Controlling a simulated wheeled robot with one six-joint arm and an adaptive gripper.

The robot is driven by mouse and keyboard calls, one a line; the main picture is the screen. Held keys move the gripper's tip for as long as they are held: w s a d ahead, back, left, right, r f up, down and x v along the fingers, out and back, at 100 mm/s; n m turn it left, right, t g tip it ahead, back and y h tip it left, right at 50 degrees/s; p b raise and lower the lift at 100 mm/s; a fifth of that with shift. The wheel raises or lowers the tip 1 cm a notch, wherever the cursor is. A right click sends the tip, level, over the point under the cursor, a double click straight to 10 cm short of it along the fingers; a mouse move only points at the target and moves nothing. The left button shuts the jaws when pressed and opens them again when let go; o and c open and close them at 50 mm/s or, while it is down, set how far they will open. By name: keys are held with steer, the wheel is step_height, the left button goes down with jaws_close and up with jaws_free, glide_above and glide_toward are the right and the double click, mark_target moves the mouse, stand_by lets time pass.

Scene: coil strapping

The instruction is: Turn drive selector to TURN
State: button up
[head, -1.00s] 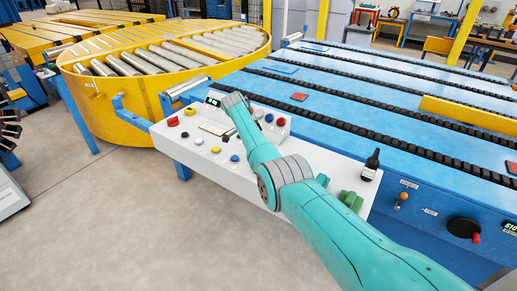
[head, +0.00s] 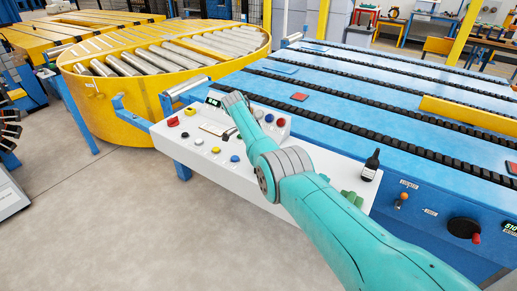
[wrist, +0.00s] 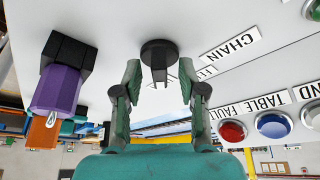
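A round black selector knob (wrist: 159,52) with a raised grip bar is on the white panel in the wrist view. A "CHAIN" label (wrist: 230,43) lies to its right, and a second label beside it is partly covered by my finger. My gripper (wrist: 160,82) is open, with its two green fingers on either side of the knob's bar. A gap shows between each fingertip and the bar. In the head view my arm hides the knob, and the fingers cannot be made out clearly.
The white control panel (head: 205,165) carries several buttons, including a red one (head: 281,122). In the wrist view a purple and black object (wrist: 60,85) is left of the fingers.

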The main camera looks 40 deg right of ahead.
steer(key=v, duration=1.2)
stand_by(0.5)
